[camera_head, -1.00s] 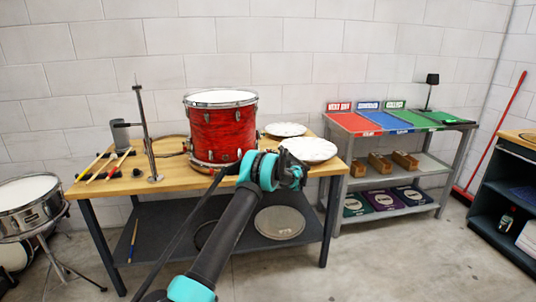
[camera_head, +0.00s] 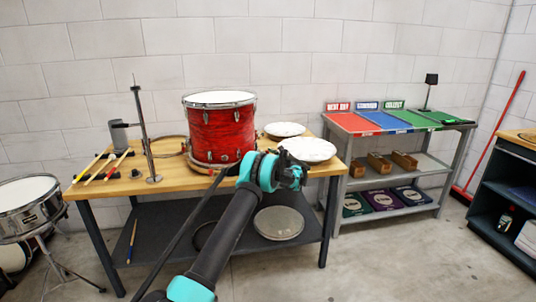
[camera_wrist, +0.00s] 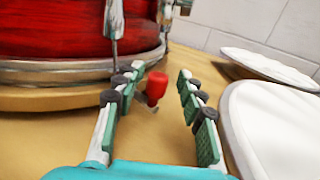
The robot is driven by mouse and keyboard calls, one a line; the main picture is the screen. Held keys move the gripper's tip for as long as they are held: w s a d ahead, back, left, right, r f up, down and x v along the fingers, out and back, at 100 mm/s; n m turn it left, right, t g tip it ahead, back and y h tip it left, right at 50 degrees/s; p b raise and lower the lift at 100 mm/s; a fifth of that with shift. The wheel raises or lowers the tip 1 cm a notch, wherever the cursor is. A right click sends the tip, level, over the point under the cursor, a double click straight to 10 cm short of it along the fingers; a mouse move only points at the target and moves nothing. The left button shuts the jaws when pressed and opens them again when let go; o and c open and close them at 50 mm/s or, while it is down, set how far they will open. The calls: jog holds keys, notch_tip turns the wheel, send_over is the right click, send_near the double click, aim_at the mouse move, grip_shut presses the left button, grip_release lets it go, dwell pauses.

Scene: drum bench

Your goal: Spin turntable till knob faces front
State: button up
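The red drum (camera_head: 222,130) stands upright on the wooden bench, on a low wooden turntable (camera_head: 190,163). In the wrist view the drum's chrome lower hoop (camera_wrist: 45,70) sits above the turntable's pale rim (camera_wrist: 45,99). A small red knob (camera_wrist: 156,86) shows in the wrist view, right of the drum. My gripper (camera_wrist: 160,77) is open, with one finger on each side of the knob; gaps show between the knob and the finger pads. I cannot tell whether either finger touches it. In the head view my arm's end covers the knob and fingertips.
Two pale round pads (camera_head: 309,149) (camera_head: 284,129) lie close right of my gripper. A metal stand (camera_head: 149,140) and several sticks (camera_head: 103,167) are on the bench's left. A shelf with coloured panels (camera_head: 410,120) stands at right.

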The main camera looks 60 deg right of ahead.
jog(key=v, duration=1.2)
jog(key=shift+s, duration=0.1)
